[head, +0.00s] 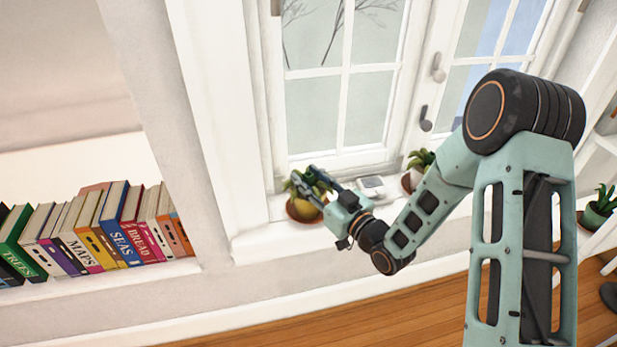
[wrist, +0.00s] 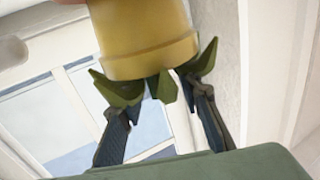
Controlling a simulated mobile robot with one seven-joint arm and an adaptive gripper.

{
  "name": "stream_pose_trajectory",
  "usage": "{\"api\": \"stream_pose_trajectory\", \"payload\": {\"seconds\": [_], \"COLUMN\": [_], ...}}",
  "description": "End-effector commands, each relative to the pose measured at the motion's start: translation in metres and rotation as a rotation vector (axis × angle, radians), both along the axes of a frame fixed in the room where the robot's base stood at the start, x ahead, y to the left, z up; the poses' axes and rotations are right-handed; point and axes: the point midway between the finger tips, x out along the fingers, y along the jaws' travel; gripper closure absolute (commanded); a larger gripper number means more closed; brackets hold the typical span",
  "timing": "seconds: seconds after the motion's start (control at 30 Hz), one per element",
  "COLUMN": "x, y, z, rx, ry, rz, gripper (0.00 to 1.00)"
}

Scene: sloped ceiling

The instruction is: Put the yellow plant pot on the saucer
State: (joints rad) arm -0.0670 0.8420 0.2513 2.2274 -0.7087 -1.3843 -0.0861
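The yellow plant pot (head: 306,209) with green leaves is at the left end of the white window sill in the head view. The terracotta saucer (head: 293,213) shows beneath it, and the pot appears to rest on it. The pot (wrist: 145,38) fills the top of the wrist view, with leaves pointing toward the camera. My gripper (head: 312,187) is above the pot at the plant. Its fingers (wrist: 160,95) are spread apart on either side of the leaves. The leaves and pot hide the fingertips, and no finger visibly presses on the pot.
A white device (head: 371,187) lies on the sill to the right. Beyond it stands another potted plant (head: 413,172), partly behind my arm. The window (head: 340,100) rises close behind the sill. A row of books (head: 98,228) stands on a ledge at left.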

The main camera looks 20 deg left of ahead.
Motion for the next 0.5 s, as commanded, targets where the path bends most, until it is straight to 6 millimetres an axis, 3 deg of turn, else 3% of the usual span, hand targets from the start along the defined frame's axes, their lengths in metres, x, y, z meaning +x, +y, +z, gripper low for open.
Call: {"api": "stream_pose_trajectory", "payload": {"seconds": [0.5], "x": [-0.059], "y": [-0.085], "z": [-0.001], "rx": [-0.001], "ry": [0.005], "rz": [-0.004], "gripper": [0.68]}}
